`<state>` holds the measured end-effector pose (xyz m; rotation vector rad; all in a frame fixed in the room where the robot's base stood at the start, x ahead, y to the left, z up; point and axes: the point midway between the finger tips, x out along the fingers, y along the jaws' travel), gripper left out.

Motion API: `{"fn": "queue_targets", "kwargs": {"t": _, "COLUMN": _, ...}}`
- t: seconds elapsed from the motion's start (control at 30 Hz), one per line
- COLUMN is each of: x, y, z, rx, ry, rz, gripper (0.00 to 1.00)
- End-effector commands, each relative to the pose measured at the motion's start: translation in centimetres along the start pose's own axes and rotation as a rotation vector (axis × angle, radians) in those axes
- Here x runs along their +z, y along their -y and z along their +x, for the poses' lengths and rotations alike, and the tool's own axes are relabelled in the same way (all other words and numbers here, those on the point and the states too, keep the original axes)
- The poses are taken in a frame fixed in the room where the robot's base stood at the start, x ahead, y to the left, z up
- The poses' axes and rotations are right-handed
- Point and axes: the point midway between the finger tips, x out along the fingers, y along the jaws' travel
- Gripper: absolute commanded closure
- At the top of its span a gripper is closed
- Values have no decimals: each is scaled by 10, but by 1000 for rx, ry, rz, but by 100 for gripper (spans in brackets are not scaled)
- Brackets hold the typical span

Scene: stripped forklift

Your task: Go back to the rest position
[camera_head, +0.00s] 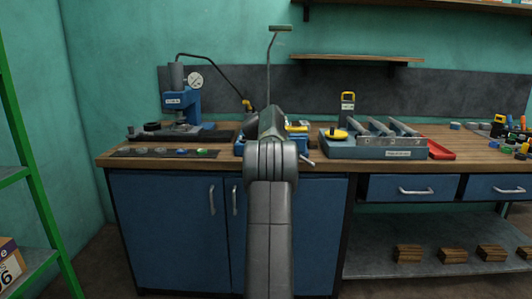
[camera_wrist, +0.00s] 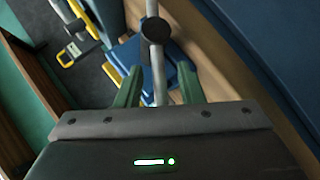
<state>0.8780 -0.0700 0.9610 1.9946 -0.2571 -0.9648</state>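My gripper (camera_wrist: 157,84) shows in the wrist view as two green fingers spread apart. A grey rod (camera_wrist: 158,72) with a dark round knob passes between them, with gaps visible on both sides. Behind and below it is a blue tool (camera_wrist: 179,78), likely the vise. In the head view my grey arm reaches forward over the middle of the workbench (camera_head: 450,148) and hides my gripper. A blue vise (camera_head: 239,146) shows partly on both sides of the arm.
Right of the arm are a blue tray with metal rods (camera_head: 372,149), a yellow-and-black meter (camera_head: 347,103) and a red tray (camera_head: 440,150). A green shelf rack (camera_head: 34,183) stands far left; a wall shelf (camera_head: 355,58) hangs above.

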Motion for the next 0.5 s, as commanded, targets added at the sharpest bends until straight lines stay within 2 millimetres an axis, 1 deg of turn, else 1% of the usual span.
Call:
{"fn": "queue_targets", "kwargs": {"t": 0.17, "x": -1, "y": -2, "z": -12, "rx": -5, "ry": -3, "rz": 6, "gripper": 66}}
{"fn": "queue_targets", "kwargs": {"t": 0.23, "x": -1, "y": -1, "z": -21, "rx": -5, "ry": -3, "rz": 4, "gripper": 66}}
{"fn": "queue_targets", "kwargs": {"t": 0.5, "x": 0, "y": -2, "z": -73, "rx": -5, "ry": -2, "rz": 4, "gripper": 66}}
